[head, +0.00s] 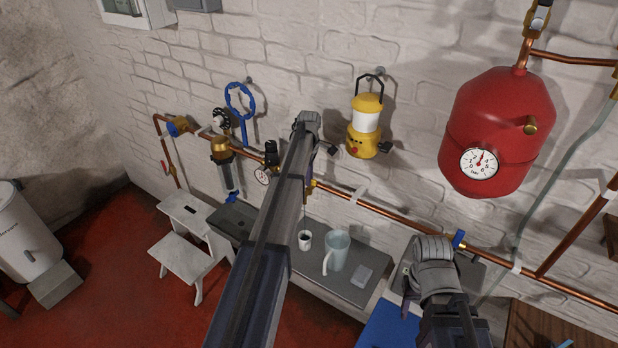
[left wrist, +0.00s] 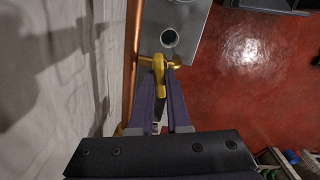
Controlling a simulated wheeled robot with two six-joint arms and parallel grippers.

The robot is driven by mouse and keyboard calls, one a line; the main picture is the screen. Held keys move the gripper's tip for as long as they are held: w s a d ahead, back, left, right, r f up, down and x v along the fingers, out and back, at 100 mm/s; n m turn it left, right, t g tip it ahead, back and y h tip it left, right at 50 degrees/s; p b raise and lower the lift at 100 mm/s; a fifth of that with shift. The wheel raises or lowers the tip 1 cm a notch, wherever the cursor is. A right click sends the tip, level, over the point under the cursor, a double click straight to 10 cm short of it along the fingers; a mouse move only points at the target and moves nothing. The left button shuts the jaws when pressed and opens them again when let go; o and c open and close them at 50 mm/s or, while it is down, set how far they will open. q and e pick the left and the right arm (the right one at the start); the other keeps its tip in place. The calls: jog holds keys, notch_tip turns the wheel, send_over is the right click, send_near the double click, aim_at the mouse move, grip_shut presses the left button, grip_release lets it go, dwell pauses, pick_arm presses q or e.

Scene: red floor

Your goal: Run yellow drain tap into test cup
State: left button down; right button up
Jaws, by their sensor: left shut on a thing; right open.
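The yellow drain tap (left wrist: 158,68) is on the copper pipe along the wall. In the left wrist view my left gripper (left wrist: 158,82) has its fingers closed on either side of the tap's yellow handle. In the head view my left arm hides most of that gripper; a bit of the tap (head: 310,187) shows beside it. The small white test cup (head: 305,241) stands upright on the grey bench below the tap, with a dark inside; it also shows in the left wrist view (left wrist: 169,38). A thin line shows above it. My right gripper (head: 409,302) is open, partly hidden, at lower right.
A clear jug (head: 337,252) stands right of the cup on the grey bench (head: 352,289). A yellow lantern (head: 366,128) and a red tank with gauge (head: 502,128) are on the wall. A white step stool (head: 183,258) stands left of the bench.

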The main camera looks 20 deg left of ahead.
dwell(0.4)
pick_arm(q)
jog(key=shift+m, duration=1.7)
jog(key=c, duration=0.9)
grip_release()
notch_tip(320, 180, up, 8)
jog(key=p, duration=0.8)
jog(key=shift+f, duration=0.1)
